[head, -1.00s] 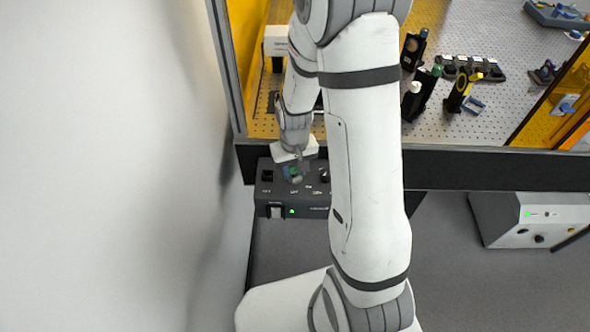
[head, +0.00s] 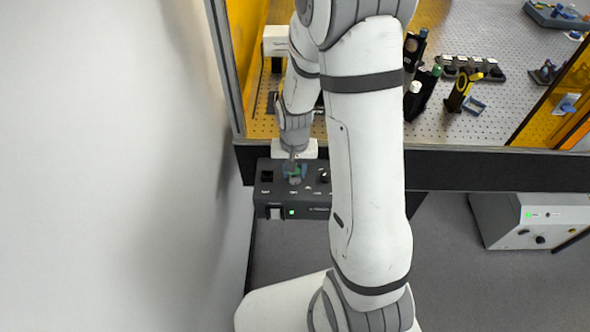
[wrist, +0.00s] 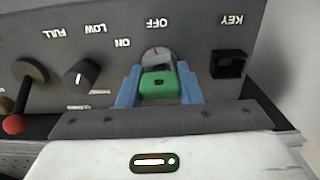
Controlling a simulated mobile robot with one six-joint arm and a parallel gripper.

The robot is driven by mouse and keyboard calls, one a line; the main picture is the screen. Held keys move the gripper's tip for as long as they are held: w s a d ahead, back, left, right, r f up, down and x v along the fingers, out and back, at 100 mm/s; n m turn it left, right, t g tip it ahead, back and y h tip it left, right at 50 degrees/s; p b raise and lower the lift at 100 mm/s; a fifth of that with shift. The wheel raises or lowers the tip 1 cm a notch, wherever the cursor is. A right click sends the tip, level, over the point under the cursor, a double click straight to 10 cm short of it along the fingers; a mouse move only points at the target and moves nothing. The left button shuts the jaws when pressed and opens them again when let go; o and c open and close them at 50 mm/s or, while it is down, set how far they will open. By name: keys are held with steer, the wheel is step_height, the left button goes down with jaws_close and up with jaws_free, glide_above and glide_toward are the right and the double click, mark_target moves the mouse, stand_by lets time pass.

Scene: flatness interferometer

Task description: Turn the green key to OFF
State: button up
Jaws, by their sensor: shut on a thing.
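The green key (wrist: 158,84) sits in a round, pale key lock (wrist: 156,54) on the dark control box (head: 270,203). My gripper (wrist: 159,88) is shut on the key, with one blue finger on each side of it. In the wrist view the labels read upside down, with OFF above the lock and ON to its upper left. A thin red mark on the lock face points roughly towards OFF. In the head view my gripper (head: 295,175) hides most of the key.
A black square socket marked KEY (wrist: 229,64) and a black knob (wrist: 81,74) flank the lock. A red-ended lever (wrist: 15,124) is farther left. A bench edge (head: 450,165) lies behind.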

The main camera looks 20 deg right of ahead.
steer(key=shift+s+f+m, duration=0.15)
steer(key=shift+m, duration=0.45)
steer(key=o, duration=1)
steer(key=shift+w+r+p, duration=0.2)
steer(key=shift+r+p, duration=2.1)
steer(key=shift+r, duration=1.25)
steer(key=shift+r, duration=0.15)
